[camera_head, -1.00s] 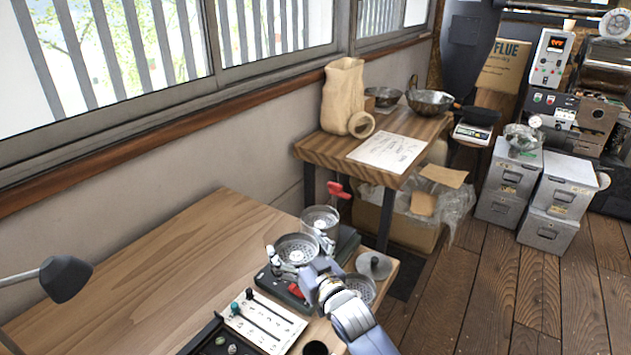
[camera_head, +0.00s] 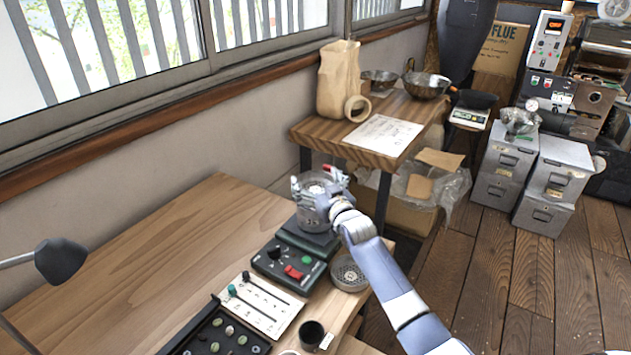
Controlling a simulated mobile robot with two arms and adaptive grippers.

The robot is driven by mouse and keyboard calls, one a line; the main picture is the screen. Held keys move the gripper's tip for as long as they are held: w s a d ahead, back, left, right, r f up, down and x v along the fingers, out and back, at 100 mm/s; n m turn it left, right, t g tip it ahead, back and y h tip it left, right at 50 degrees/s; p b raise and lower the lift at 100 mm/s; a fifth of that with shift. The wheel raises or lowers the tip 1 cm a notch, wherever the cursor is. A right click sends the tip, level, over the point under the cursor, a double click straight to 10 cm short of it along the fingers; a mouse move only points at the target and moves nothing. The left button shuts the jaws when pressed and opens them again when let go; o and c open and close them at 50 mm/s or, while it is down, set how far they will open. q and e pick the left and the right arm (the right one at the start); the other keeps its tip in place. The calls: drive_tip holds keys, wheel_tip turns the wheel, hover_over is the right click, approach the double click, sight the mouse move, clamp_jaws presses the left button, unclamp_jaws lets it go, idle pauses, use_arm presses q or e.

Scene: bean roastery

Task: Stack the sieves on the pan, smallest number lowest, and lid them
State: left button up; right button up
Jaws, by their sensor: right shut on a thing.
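My right gripper (camera_head: 328,187) reaches in from the lower right and is shut on a metal sieve (camera_head: 307,186) at the top of the stack. The sieve is over or on the round metal pieces (camera_head: 316,217) that stand on the dark shaker base (camera_head: 311,238); I cannot tell whether it is fully seated. The lower ring carries a number that is hard to read. Another perforated sieve (camera_head: 349,273) lies on the table to the right of the control box. The lid is not visible; my right arm covers that part of the table. My left gripper is not in view.
The control box (camera_head: 288,270) with green and red knobs stands before the stack. A white card (camera_head: 263,308), a dark bean tray (camera_head: 213,335) and a black cup (camera_head: 312,334) are nearer. A lamp (camera_head: 60,262) is at left. The table's left part is clear.

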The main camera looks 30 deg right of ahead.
sight(315, 190)
wheel_tip(315, 190, down, 2)
drive_tip(key=shift+f+b, duration=0.25)
drive_tip(key=shift+b, duration=0.5)
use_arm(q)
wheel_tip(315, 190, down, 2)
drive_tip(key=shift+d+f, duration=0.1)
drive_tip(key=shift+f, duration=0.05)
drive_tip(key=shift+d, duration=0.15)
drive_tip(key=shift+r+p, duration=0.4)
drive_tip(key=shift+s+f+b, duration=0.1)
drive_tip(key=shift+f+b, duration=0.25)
use_arm(e)
drive_tip(key=shift+f, duration=0.5)
drive_tip(key=o, duration=0.8)
